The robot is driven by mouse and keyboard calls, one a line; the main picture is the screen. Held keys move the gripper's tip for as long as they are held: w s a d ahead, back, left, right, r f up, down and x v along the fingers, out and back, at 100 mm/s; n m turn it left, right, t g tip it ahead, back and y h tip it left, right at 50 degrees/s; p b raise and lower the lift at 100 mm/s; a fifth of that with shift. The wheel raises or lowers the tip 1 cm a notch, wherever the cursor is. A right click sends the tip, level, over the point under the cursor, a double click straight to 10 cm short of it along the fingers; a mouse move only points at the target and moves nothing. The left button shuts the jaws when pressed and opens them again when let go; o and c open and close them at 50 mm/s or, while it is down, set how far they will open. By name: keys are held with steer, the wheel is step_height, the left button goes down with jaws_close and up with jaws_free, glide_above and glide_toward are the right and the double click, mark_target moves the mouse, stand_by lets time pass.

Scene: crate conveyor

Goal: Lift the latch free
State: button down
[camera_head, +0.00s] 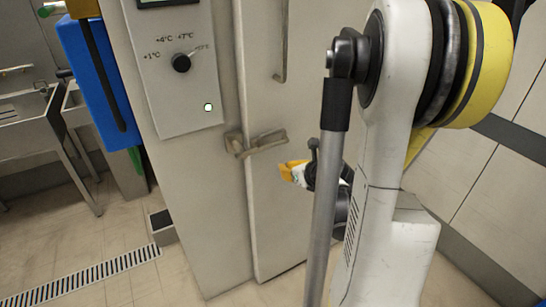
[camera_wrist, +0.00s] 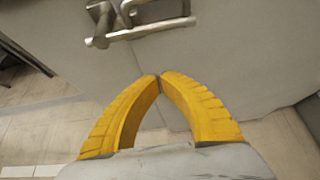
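The metal latch (camera_head: 262,142) lies roughly level across the seam between the pale door (camera_head: 262,225) and its frame (camera_head: 200,200). In the wrist view the latch (camera_wrist: 150,30) shows at the top, just beyond my fingertips. My gripper (camera_head: 286,170) has yellow fingers and is just below and to the right of the latch in the head view. In the wrist view the fingertips of my gripper (camera_wrist: 160,75) meet with nothing between them. They look apart from the latch. My arm hides part of the door's right side.
A long vertical handle (camera_head: 282,40) is on the door above the latch. A control panel (camera_head: 178,75) with a black knob (camera_head: 181,62) is on the frame. A metal sink (camera_head: 30,130) and a floor drain (camera_head: 85,282) are at left. The left floor is mostly clear.

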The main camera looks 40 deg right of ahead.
mark_target(259, 138)
steer(key=b+x, duration=0.3)
steer(key=x, duration=0.6)
steer(key=shift+w+d+r, duration=0.1)
steer(key=shift+w+r, duration=0.3)
steer(key=shift+r, duration=0.45)
steer(key=shift+w+r, duration=0.4)
steer(key=shift+r, duration=0.45)
steer(key=shift+r+n, duration=0.3)
